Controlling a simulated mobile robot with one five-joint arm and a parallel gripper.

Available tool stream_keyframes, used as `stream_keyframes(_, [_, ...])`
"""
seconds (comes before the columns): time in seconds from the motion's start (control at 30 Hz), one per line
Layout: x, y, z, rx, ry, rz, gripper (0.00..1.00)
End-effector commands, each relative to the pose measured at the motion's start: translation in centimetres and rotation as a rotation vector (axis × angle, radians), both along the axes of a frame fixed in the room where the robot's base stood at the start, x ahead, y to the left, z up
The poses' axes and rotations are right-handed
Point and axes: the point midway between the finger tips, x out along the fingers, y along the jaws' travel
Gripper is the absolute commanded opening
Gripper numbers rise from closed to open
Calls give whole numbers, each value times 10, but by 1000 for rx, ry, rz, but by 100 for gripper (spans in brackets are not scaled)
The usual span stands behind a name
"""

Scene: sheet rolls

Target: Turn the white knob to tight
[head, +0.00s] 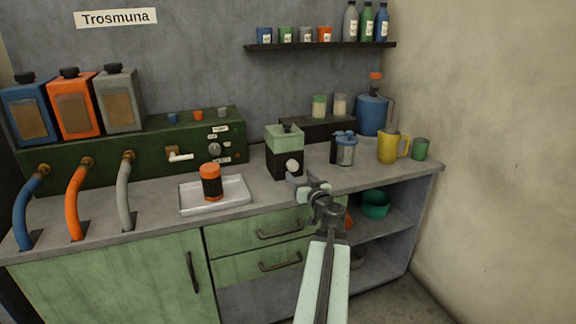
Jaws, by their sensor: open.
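A white knob (292,166) sits on the front of a small machine (284,140) with a black base and a pale green top. The machine stands on the grey counter, near the middle of the head view. The knob's markings are too small to read. My gripper (305,182) is open and empty. In the picture it appears just below and right of the white knob, apart from it. How far it stands in front of the knob is hard to tell.
A white tray (240,201) with an orange and black jar (211,182) is to the left. A blue-lidded jar (345,150) and a yellow mug (388,147) stand to the right. A green panel (90,158) carries a grey knob (214,150). Drawer handles protrude below the counter.

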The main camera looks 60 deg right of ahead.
Motion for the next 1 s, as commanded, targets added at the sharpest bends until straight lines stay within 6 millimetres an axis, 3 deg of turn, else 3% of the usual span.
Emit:
stream_keyframes(0.27, [5,-15,0,0,0,-11,61])
stream_keyframes(0.6, [49,-52,0,0,0,-16,61])
stream_keyframes(0.87, [51,-54,0,0,0,-18,61])
stream_keyframes(1.0, [51,-54,0,0,0,-18,28])
